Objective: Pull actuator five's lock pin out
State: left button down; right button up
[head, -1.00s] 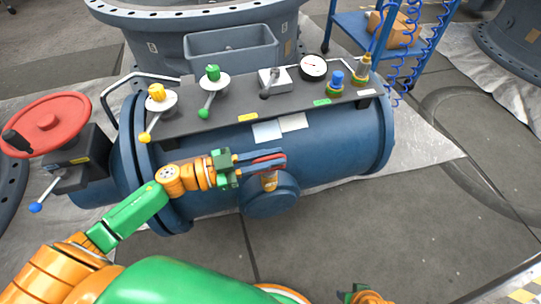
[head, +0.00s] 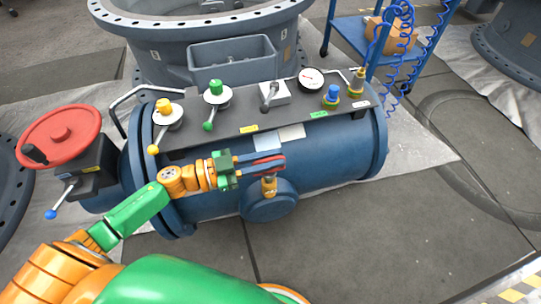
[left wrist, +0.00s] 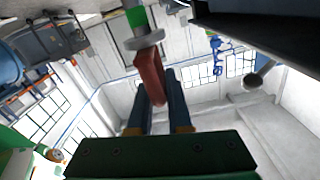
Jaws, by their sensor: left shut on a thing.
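My left gripper (head: 284,162) reaches in from the left over the front of the blue cylinder (head: 335,148). Its two blue fingers are shut on a red handle (head: 264,161) above a round blue boss (head: 257,207). A brass fitting (head: 269,186) stands on the boss just below the fingers. In the left wrist view the red handle (left wrist: 151,76) lies between the fingers, with a grey round collar (left wrist: 144,41) at its far end. I cannot read any actuator number, and no separate lock pin can be made out. My right gripper is not in view.
A dark panel (head: 233,122) on the cylinder carries yellow, green and grey levers, a gauge (head: 311,79) and a blue knob (head: 332,94). A red handwheel (head: 58,137) stands at left. A grey bin (head: 232,62) and blue cart (head: 365,37) are behind. Floor at lower right is clear.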

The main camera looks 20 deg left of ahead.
aim_at(252, 163)
pick_arm(q)
jog(key=shift+w+a+r, duration=0.1)
jog(key=shift+w+r, duration=0.05)
jog(key=shift+r, duration=0.15)
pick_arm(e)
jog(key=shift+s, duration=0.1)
pick_arm(q)
jog(key=c, duration=0.9)
grip_release()
jog(key=shift+f, duration=0.1)
jog(key=v, duration=0.6)
jog(key=shift+s+a+p, duration=0.2)
jog(key=shift+s+p, duration=0.05)
jog(key=shift+p, duration=0.15)
jog(key=shift+s+a, duration=0.15)
jog(key=shift+a, duration=0.1)
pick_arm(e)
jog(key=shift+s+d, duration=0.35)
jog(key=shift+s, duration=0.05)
